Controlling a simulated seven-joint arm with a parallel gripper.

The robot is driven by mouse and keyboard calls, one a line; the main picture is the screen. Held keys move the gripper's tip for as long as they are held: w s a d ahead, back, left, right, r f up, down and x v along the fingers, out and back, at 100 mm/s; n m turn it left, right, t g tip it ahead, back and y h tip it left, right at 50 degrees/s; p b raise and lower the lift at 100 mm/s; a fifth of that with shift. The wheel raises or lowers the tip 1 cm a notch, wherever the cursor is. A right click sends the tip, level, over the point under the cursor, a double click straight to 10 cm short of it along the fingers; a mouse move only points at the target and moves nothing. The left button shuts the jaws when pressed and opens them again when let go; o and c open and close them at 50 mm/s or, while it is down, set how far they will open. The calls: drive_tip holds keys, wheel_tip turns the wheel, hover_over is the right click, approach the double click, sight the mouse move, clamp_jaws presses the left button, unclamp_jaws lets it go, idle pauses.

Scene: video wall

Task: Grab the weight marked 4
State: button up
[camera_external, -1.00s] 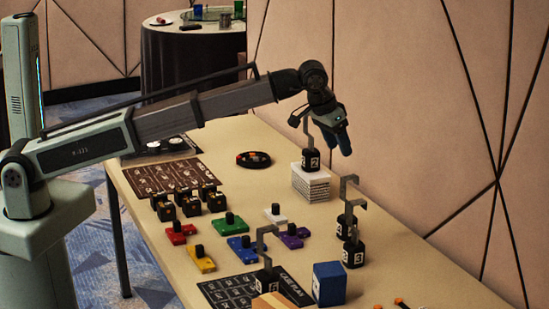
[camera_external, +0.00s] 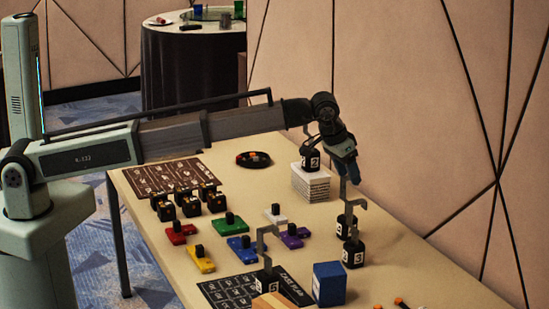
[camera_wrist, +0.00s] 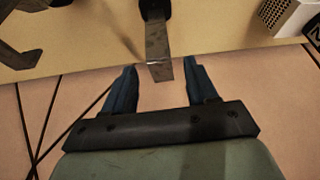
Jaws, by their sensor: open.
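Several black block weights with grey metal hooks stand on the table. One marked 2 (camera_external: 310,160) sits on a white box. Another weight (camera_external: 347,229) stands right of centre, with one marked like a 3 (camera_external: 353,256) just in front of it. A further weight (camera_external: 267,282) stands nearer the front. The digits are small, and I cannot surely read a 4. My gripper (camera_external: 350,172) is open above the right-of-centre weight, fingers pointing down. In the wrist view, a grey hook (camera_wrist: 159,42) reaches to between the open blue fingertips (camera_wrist: 159,66).
The white box (camera_external: 314,184) stands behind and left of my gripper. A blue box (camera_external: 329,284) is near the front weights. Coloured blocks with black knobs, such as a green one (camera_external: 230,223), cover the middle. The wall (camera_external: 430,130) is close on the right.

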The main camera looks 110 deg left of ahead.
drive_tip(key=x, duration=0.4)
drive_tip(key=shift+a+f, duration=0.1)
drive_tip(key=shift+f, duration=0.2)
clamp_jaws()
drive_tip(key=shift+r, duration=0.1)
idle(1.0)
